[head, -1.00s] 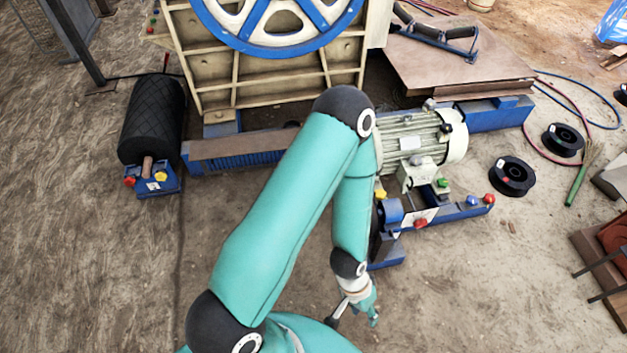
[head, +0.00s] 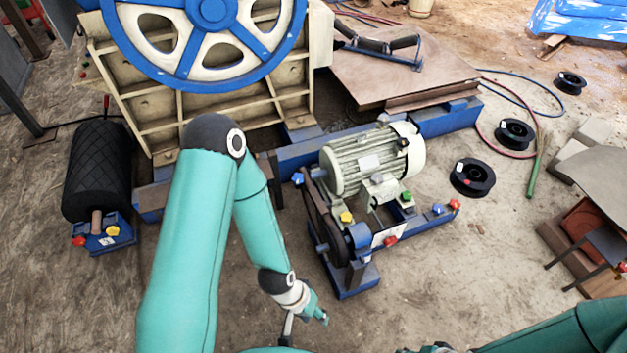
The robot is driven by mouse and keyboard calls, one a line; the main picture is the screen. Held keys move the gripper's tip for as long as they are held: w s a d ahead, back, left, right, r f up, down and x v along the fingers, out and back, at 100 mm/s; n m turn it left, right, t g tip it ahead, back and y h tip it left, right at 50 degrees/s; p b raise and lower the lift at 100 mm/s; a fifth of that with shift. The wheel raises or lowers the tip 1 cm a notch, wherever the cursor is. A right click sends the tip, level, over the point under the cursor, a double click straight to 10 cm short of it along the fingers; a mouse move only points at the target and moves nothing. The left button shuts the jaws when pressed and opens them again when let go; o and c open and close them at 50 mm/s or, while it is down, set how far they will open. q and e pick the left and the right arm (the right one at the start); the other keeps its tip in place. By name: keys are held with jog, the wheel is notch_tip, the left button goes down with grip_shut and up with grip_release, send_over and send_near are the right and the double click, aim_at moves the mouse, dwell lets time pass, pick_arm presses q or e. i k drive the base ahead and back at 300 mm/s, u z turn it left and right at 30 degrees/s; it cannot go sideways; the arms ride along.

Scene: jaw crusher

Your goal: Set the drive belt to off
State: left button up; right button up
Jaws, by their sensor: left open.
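A yellow knob (head: 346,217), a red knob (head: 390,241) and a green knob (head: 407,197) sit around the motor's blue frame (head: 355,284). I cannot tell which part sets the belt. My left gripper (head: 304,322) is open and empty, in front of the frame's near end and apart from it. My right arm enters at the lower right; its gripper cannot be made out.
The crusher's blue flywheel (head: 212,12) stands behind. A black roller (head: 97,170) is at the left. Black spools (head: 472,178) and hoses lie at the right. A table (head: 604,190) is at the right edge. Bare ground lies right of the motor frame.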

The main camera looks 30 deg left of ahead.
aim_at(323, 210)
jog(key=u, duration=0.2)
jog(key=i, duration=0.95)
jog(key=u, duration=0.25)
